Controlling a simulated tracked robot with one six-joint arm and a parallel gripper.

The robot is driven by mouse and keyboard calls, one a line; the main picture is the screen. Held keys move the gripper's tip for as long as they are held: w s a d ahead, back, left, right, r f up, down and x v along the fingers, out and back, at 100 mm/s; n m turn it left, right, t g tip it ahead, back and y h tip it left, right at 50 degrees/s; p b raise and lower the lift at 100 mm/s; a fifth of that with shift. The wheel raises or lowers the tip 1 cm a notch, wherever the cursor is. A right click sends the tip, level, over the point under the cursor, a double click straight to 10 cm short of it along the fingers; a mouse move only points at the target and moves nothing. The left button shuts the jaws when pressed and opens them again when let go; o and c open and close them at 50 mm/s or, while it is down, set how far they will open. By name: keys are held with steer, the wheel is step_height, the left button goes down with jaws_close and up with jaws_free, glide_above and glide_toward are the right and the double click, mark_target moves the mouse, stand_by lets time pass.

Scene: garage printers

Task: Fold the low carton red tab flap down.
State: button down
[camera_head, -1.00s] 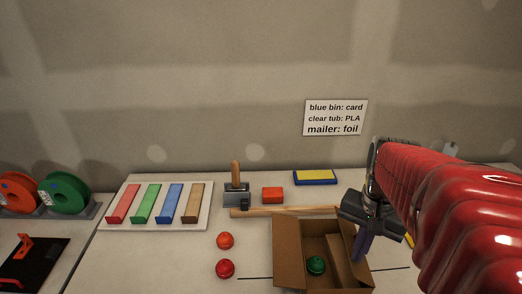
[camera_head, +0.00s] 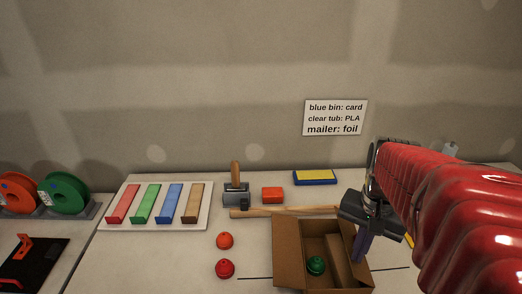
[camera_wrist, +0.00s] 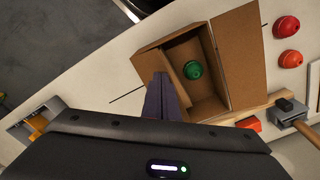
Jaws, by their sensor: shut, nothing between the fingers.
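The low brown cardboard carton (camera_head: 288,252) stands open on the bench with flaps out at its sides. A green ball (camera_head: 316,264) lies inside, and the carton also shows in the wrist view (camera_wrist: 239,58). I cannot make out a red tab on any flap. My gripper (camera_head: 361,250) is shut and empty, pointing down at the carton's right side in the head view. In the wrist view its dark purple fingers (camera_wrist: 162,98) overlap the carton's edge and hide part of it; I cannot tell whether they touch the cardboard.
An orange ball (camera_head: 225,241) and a red ball (camera_head: 225,268) lie left of the carton. A wooden-handled tool (camera_head: 285,211) lies close behind it. A red block (camera_head: 272,195) and a blue-yellow block (camera_head: 315,177) sit farther back. Bench between the sample board (camera_head: 150,188) and balls is clear.

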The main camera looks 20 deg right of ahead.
steer(key=shift+f, duration=2.4)
stand_by(2.2)
steer(key=shift+r, duration=0.1)
steer(key=shift+r, duration=2.45)
steer(key=shift+w+d+f+n, duration=0.1)
steer(key=shift+w+f+n, duration=0.1)
steer(key=shift+n, duration=0.1)
steer(key=shift+f+n, duration=0.15)
steer(key=shift+n, duration=0.15)
steer(key=w+a+r+n+t, duration=0.1)
steer(key=a+r+n+t, duration=0.1)
steer(key=a, duration=0.7)
steer(key=a+r+n+t, duration=0.3)
steer(key=a+n, duration=0.4)
steer(key=a, duration=0.3)
steer(key=shift+w+a+r+t, duration=0.2)
steer(key=shift+w+r+t, duration=0.15)
steer(key=shift+r, duration=0.15)
